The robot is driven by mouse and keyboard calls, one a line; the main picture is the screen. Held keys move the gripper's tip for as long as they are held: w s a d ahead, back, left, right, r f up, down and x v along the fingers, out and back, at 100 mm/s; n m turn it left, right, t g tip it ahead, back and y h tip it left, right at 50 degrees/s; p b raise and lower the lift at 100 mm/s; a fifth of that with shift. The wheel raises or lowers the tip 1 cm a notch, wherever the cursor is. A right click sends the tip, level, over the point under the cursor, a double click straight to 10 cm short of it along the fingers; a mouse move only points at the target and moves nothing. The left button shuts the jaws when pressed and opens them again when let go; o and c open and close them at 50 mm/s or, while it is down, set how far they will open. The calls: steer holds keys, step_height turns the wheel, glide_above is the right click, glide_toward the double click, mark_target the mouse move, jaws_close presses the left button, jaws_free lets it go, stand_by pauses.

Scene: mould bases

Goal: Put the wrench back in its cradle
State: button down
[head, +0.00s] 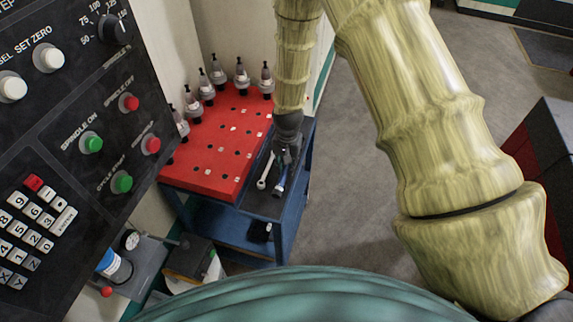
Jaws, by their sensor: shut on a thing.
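My gripper (285,156) is dark and small in the head view, at the end of my arm over the right side of the blue cart. It is shut on a slim metal tool (279,186), seemingly the wrench, which points down toward the cart's dark side shelf. A light silver spanner-shaped tool (265,171) shows just left of the gripper, over the same dark shelf. I cannot tell whether the held tool touches the shelf. The cradle cannot be made out; my gripper and arm cover part of that area.
The blue cart (286,215) has a red top (211,170) with rows of holes and several tool holders (240,78) along its back and left edges. A dark machine control panel (75,130) stands close on the left. Grey floor (350,190) right of the cart is clear.

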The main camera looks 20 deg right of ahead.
steer(key=shift+f, duration=0.65)
stand_by(0.6)
steer(key=c, duration=1.2)
jaws_free()
steer(key=shift+r, duration=0.1)
step_height(320, 180, up, 12)
steer(key=shift+d+f, duration=0.1)
